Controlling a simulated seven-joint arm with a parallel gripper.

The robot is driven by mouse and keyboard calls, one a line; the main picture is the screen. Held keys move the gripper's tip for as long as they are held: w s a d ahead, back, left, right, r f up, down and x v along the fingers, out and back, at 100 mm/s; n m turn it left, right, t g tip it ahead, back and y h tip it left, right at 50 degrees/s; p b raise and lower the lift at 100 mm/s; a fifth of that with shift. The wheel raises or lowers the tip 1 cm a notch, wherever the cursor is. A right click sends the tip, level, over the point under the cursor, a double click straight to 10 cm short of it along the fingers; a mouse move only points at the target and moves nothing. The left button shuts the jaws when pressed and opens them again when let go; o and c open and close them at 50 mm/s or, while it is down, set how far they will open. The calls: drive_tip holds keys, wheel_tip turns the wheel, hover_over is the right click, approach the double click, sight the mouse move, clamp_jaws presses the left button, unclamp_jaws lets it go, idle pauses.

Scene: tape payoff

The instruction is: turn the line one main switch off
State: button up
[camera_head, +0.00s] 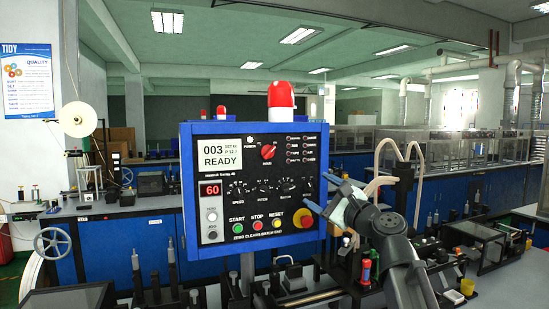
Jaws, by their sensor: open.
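A blue control panel (250,190) stands in the middle of the view, with its display reading 003 READY. A red rotary switch (268,152) sits in its upper middle. Its label is too small to read, so I cannot tell for sure that it is the line one main switch. Its handle looks tilted. My gripper (318,194) is at the panel's lower right edge, below and to the right of the red switch and apart from it. It is open, with nothing visible between its fingers. The gripper partly covers the panel's right edge.
Below the panel's dials are green (237,227), red (257,226) and yellow (277,223) buttons and a red emergency stop (303,217) on yellow. A red beacon (281,97) tops the panel. Machine parts crowd the bench below. The space before the panel's left side looks clear.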

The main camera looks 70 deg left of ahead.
drive_tip(key=g, duration=0.1)
approach(271, 153)
drive_tip(key=shift+y, duration=0.4)
drive_tip(key=x, duration=0.8)
drive_tip(key=shift+s+a+f, duration=0.2)
drive_tip(key=shift+a+f, duration=0.05)
drive_tip(key=shift+a, duration=0.1)
drive_tip(key=c, duration=1)
drive_tip(key=shift+c, duration=0.2)
